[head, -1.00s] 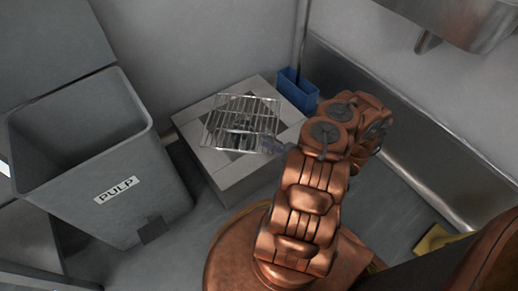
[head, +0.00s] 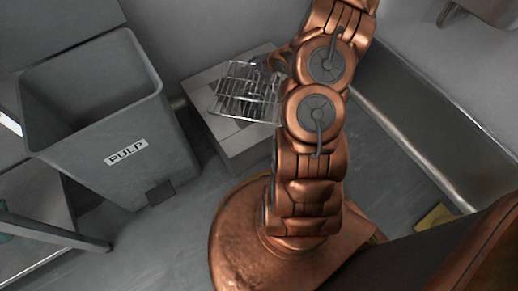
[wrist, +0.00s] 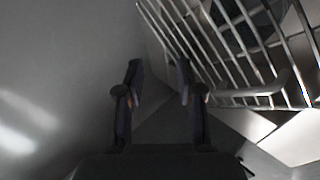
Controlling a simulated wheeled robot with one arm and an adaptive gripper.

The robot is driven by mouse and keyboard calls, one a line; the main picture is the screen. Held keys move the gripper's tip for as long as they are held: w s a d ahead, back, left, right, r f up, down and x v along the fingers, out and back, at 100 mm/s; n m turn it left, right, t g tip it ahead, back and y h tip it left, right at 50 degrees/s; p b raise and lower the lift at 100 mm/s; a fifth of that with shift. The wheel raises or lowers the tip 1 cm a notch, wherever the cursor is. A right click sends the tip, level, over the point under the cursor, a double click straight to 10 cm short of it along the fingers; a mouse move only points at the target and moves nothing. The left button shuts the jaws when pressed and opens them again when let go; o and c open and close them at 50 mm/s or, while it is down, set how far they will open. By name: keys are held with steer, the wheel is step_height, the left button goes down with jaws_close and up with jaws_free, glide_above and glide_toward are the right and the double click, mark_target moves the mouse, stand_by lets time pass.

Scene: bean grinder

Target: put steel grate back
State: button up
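The steel grate (head: 245,92), a wire rack, is over the pale square-topped box (head: 200,90) in the head view, and looks tilted. I cannot tell whether it rests on the box or is held clear of it. In the wrist view the grate (wrist: 240,45) fills the upper right, its bars running behind the right finger. My gripper (wrist: 158,78) has its two fingers apart, with nothing clearly between them. The right finger is close beside the grate; contact cannot be told. In the head view my arm hides most of the gripper and the right part of the box.
A large grey bin labelled PULP (head: 120,120) stands left of the box. A metal rail (head: 430,120) runs along the right wall. A yellow thing (head: 435,217) lies at the lower right. Grey floor is open in front of the box.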

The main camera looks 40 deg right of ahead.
steer(key=s+a+r+m+g+h, duration=0.25)
steer(key=a+r+m, duration=0.2)
steer(key=r, duration=0.35)
steer(key=s+a+r+m+g, duration=0.3)
steer(key=s+a+r, duration=0.3)
steer(key=s, duration=0.6)
steer(key=s+a+r+m+g+y, duration=0.1)
steer(key=s+a+r+m+g, duration=0.3)
steer(key=s+a, duration=0.7)
steer(key=s+a+r+m+g, duration=0.3)
steer(key=s+a+r+m, duration=0.2)
steer(key=s, duration=1)
steer(key=a+r, duration=0.3)
steer(key=shift+a+y, duration=0.35)
steer(key=shift+g, duration=0.25)
step_height(320, 180, up, 40)
steer(key=w+t+p, duration=0.1)
steer(key=p, duration=3.6)
steer(key=shift+d+f+t+p, duration=0.15)
steer(key=shift+f+t+p, duration=0.1)
steer(key=shift+t+p, duration=0.15)
